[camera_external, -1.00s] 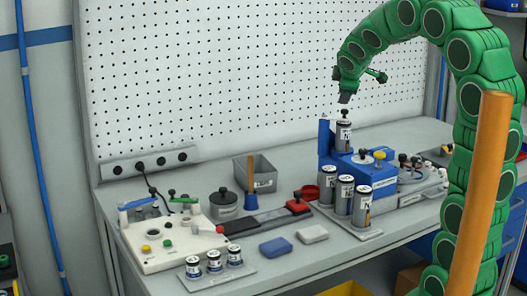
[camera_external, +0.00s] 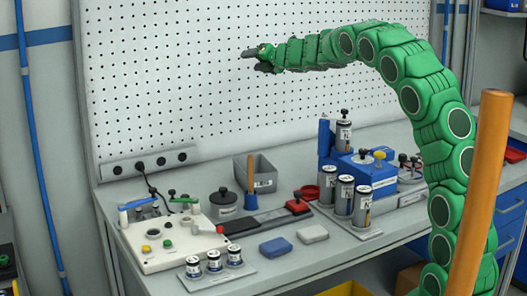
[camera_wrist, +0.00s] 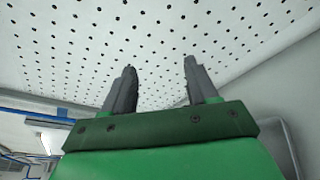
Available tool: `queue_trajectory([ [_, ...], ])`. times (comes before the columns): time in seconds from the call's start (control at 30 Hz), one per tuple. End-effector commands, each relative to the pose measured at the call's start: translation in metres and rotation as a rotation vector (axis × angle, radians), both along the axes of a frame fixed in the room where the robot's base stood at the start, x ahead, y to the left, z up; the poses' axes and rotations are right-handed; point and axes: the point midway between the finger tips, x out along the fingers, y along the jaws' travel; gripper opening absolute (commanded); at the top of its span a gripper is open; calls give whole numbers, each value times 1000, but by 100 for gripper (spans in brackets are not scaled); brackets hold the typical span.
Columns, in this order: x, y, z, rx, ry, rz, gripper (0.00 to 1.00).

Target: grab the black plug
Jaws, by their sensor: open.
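A pale socket strip (camera_external: 128,164) is fixed along the back edge of the bench, at the foot of the pegboard. It carries several round black pieces. A black plug (camera_external: 140,167) appears to sit in the second from the left, with a dark cable running down to the white panel (camera_external: 158,260); at this size plug and sockets are hard to tell apart. My gripper (camera_external: 246,57) is open and empty, high in front of the pegboard, pointing left, well above and right of the strip. Both fingers (camera_wrist: 160,66) show apart in the wrist view; the plug does not show there.
Several cans stand on the bench (camera_external: 112,207), with a blue fixture (camera_external: 367,173) at the right. A grey bin (camera_external: 265,180), a dark round pot (camera_external: 223,210) and an upright wooden handle (camera_external: 250,175) stand mid-bench. An orange post (camera_external: 483,190) is in the foreground.

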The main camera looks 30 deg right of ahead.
Motion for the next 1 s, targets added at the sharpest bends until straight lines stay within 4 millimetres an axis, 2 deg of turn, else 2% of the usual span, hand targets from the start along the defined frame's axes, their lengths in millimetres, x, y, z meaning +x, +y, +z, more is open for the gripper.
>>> queue_trajectory([
  [0.03, 8, 11, -10, -37, -10, 54, 58],
  [0.2, 26, 49, -34, -171, -65, 249, 58],
  [0.43, 33, 102, -77, -333, -146, 521, 58],
  [0.6, 27, 137, -115, -433, -213, 726, 58],
  [0.77, 14, 162, -156, -513, -278, 915, 58],
  [1.0, -20, 193, -218, -600, -393, 1200, 58],
])
